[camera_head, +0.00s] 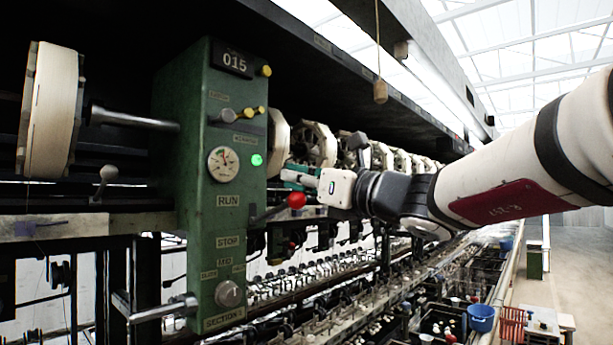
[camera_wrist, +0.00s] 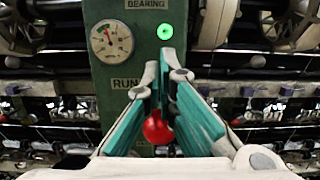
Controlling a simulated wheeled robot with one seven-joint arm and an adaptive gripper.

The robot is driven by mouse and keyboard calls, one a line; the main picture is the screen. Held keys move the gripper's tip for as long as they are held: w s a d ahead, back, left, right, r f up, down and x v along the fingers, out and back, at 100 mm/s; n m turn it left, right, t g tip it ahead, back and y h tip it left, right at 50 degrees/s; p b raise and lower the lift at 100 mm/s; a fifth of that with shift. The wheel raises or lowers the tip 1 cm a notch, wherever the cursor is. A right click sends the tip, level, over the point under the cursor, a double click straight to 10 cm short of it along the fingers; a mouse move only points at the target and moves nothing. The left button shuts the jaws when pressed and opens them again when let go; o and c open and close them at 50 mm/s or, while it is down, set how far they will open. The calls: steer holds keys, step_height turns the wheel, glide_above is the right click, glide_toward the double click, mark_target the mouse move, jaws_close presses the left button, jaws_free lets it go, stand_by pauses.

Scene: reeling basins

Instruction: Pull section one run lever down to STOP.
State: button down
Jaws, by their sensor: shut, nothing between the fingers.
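The section one run lever ends in a red knob (camera_head: 297,200) and sticks out of the right side of the green panel (camera_head: 188,130), tilted slightly up. The knob is about level with the RUN label (camera_head: 228,201), above the STOP label (camera_head: 228,242). My gripper (camera_head: 289,178), with teal finger pads, is just above the knob in the head view. In the wrist view my gripper (camera_wrist: 161,68) has its fingertips close together, and the red knob (camera_wrist: 157,128) shows below the tips. Whether a finger touches the knob I cannot tell.
A green light (camera_head: 256,160) is lit beside a round gauge (camera_head: 223,164). Yellow knobs (camera_head: 250,112) are above. Reels (camera_head: 313,145) line the machine behind my gripper. A metal handle (camera_head: 160,309) is at the panel's lower left. A wooden piece (camera_head: 380,92) hangs on a cord.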

mark_target(304, 202)
steer(key=shift+s+d+f+b, duration=0.2)
steer(key=shift+f+b, duration=0.2)
steer(key=shift+f, duration=0.35)
steer(key=shift+s+d+f+b, duration=0.15)
steer(key=shift+f+b, duration=0.2)
steer(key=shift+f, duration=0.4)
steer(key=shift+w, duration=0.1)
steer(key=shift+f+b, duration=1.2)
steer(key=shift+f, duration=0.3)
steer(key=shift+d+r+p, duration=0.1)
steer(key=shift+r+p, duration=0.55)
steer(key=shift+r, duration=0.25)
steer(key=p+v, duration=0.1)
steer(key=v, duration=1.5)
steer(key=shift+p, duration=0.4)
steer(key=shift+f, duration=0.15)
